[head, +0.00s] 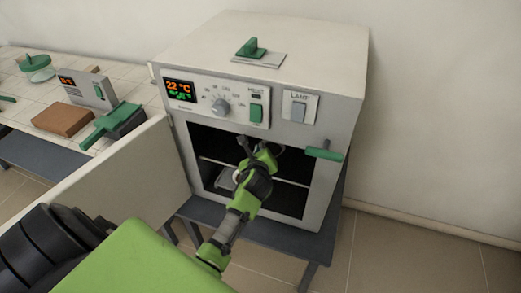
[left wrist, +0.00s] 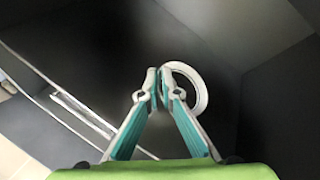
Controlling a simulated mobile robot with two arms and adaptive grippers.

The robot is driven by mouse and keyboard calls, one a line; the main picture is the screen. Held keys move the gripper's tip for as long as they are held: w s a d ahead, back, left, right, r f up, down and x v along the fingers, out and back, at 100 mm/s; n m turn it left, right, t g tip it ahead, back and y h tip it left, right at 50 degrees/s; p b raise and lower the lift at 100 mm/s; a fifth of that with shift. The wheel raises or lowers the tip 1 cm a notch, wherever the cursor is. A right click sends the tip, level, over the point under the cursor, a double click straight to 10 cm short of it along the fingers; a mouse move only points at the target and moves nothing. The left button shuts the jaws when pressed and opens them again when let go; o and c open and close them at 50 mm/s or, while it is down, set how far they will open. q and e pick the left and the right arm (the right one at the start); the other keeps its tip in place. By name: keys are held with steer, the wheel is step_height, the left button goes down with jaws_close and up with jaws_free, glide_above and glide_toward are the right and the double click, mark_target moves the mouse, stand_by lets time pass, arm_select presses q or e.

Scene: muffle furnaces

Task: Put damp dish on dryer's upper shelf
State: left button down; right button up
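The dryer (head: 335,115) is a pale box with its door (head: 140,170) swung open to the left, showing a dark chamber. A thin shelf edge (head: 290,182) crosses the chamber. My left gripper (head: 247,146) reaches through the opening into the chamber. In the left wrist view its fingertips (left wrist: 158,76) are almost together at the near edge of a white ring-shaped dish (left wrist: 201,92). They appear to pinch its rim, and part of the rim is hidden behind a fingertip. The dish is mostly hidden in the head view. My right gripper is not in view.
The dryer's front has a lit display (head: 180,90), a knob (head: 220,106) and switches. A green handle (head: 325,154) sticks out at its right. The tiled bench (head: 25,105) at left holds a brown block (head: 63,120), a small scale (head: 88,90) and a green-handled item (head: 112,125).

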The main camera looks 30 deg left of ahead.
arm_select(q)
steer(key=shift+w+a+f, duration=0.2)
steer(key=shift+w+f, duration=0.25)
steer(key=shift+f, duration=0.1)
steer(key=shift+s, duration=0.1)
steer(key=c, duration=2.3)
jaws_free()
steer(key=shift+r, duration=0.1)
